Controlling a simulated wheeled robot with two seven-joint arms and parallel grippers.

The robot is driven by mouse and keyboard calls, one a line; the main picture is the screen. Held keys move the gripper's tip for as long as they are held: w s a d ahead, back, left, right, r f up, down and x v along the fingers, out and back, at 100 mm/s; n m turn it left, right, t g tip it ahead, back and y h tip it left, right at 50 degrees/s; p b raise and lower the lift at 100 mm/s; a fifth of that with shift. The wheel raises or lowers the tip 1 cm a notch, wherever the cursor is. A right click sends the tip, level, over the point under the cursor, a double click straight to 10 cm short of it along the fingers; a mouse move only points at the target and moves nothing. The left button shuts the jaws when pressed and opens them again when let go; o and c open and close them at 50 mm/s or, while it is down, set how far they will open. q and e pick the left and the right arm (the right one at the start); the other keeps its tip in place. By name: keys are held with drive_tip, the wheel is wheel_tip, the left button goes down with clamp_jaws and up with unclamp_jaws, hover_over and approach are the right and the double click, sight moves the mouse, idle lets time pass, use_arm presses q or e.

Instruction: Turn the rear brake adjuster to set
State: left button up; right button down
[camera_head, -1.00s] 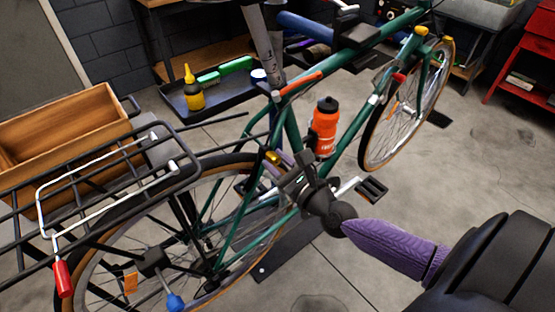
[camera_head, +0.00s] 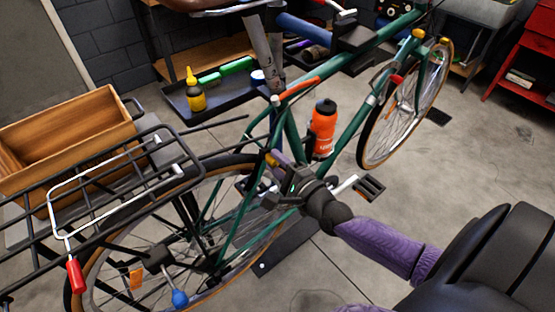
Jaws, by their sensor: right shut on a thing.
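My right gripper (camera_head: 277,166) comes in from the lower right over the green bike frame, just above the rear wheel. Its jaws are shut on a small yellow-gold piece (camera_head: 271,159), which looks like the rear brake adjuster. The fingers and dark gripper body hide most of it, so its turned position cannot be read. The green bike (camera_head: 352,110) stands upright with its rear wheel (camera_head: 215,195) at the lower left. My left gripper is not in view.
A black rear rack (camera_head: 105,205) with a white red-tipped rod (camera_head: 73,277) fills the lower left, beside a wooden box (camera_head: 65,130). An orange bottle (camera_head: 324,128) sits on the frame close to the gripper. A tray (camera_head: 215,112) holds a yellow bottle (camera_head: 195,92).

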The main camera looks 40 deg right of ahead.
drive_tip(key=n+p, duration=0.1)
drive_tip(key=n, duration=0.4)
drive_tip(key=shift+r+p, duration=0.1)
drive_tip(key=shift+p, duration=0.3)
drive_tip(key=n+p, duration=0.2)
drive_tip(key=n, duration=0.4)
drive_tip(key=shift+n, duration=0.4)
drive_tip(key=n+p, duration=0.1)
drive_tip(key=n, duration=0.5)
drive_tip(key=n+p, duration=0.1)
drive_tip(key=n, duration=0.4)
drive_tip(key=shift+a+n, duration=0.1)
drive_tip(key=shift+n, duration=0.3)
drive_tip(key=n, duration=0.5)
drive_tip(key=shift+s, duration=0.1)
drive_tip(key=n, duration=0.5)
drive_tip(key=shift+n, duration=0.4)
drive_tip(key=n, duration=0.4)
drive_tip(key=shift+f+n+b, duration=0.25)
drive_tip(key=shift+n+b, duration=0.05)
drive_tip(key=shift+b, duration=0.1)
drive_tip(key=n+b, duration=0.1)
drive_tip(key=n, duration=0.3)
drive_tip(key=shift+n, duration=0.7)
